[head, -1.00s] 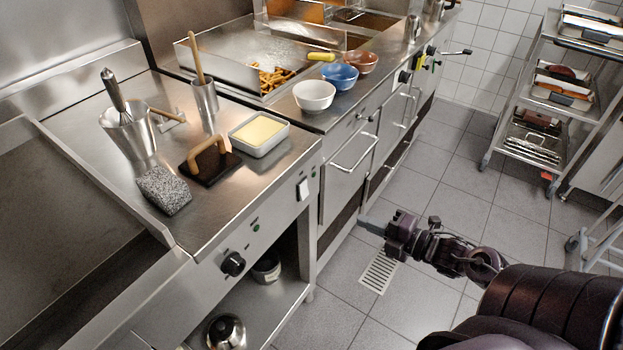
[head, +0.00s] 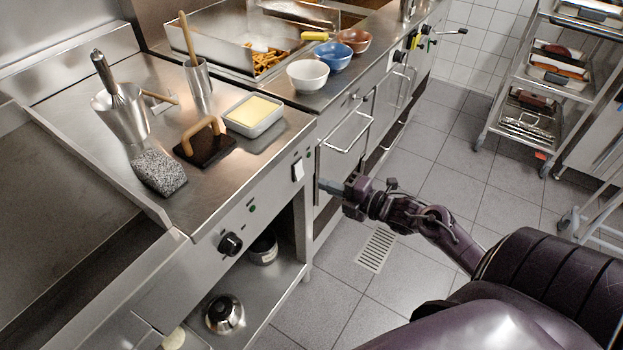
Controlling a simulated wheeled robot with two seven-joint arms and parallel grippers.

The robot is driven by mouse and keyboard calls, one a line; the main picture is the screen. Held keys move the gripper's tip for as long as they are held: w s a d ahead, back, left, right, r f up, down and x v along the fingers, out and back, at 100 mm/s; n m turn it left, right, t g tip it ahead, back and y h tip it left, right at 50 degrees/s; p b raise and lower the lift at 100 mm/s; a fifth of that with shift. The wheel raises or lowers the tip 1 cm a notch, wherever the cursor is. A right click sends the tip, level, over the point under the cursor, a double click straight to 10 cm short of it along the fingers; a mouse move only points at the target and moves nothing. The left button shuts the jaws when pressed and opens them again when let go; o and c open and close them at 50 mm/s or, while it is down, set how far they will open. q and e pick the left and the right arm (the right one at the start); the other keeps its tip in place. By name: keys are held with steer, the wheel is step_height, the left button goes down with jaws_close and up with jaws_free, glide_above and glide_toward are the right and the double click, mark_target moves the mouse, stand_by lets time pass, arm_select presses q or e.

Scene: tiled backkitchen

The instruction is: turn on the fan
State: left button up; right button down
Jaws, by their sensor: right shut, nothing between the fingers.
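No fan shows in the head view. A white rocker switch (head: 298,170) sits on the steel front panel of the griddle counter, near its right end. A black knob (head: 230,243) and small indicator lights are on the same panel further left. My right gripper (head: 324,186) is shut and empty. Its fingertips point left, just right of and slightly below the white switch, with a small gap in the picture. I cannot tell the depth between them. My left gripper is not in view.
A door handle (head: 350,133) juts out behind my right gripper. A rack (head: 535,90) stands right. The tiled floor between is clear.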

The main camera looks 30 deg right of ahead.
mark_target(301, 176)
steer(key=x, duration=0.4)
steer(key=shift+w+a, duration=0.15)
steer(key=shift+w, duration=0.1)
steer(key=shift+w+a+f, duration=0.1)
steer(key=shift+w, duration=0.1)
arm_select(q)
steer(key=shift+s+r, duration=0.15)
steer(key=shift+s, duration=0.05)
arm_select(e)
steer(key=shift+w+f+b, duration=0.1)
steer(key=shift+f+b, duration=0.1)
steer(key=shift+b, duration=0.1)
steer(key=shift+a+r+t, duration=0.1)
steer(key=shift+t, duration=0.2)
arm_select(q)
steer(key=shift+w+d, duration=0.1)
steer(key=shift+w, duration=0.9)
arm_select(e)
steer(key=shift+w, duration=0.1)
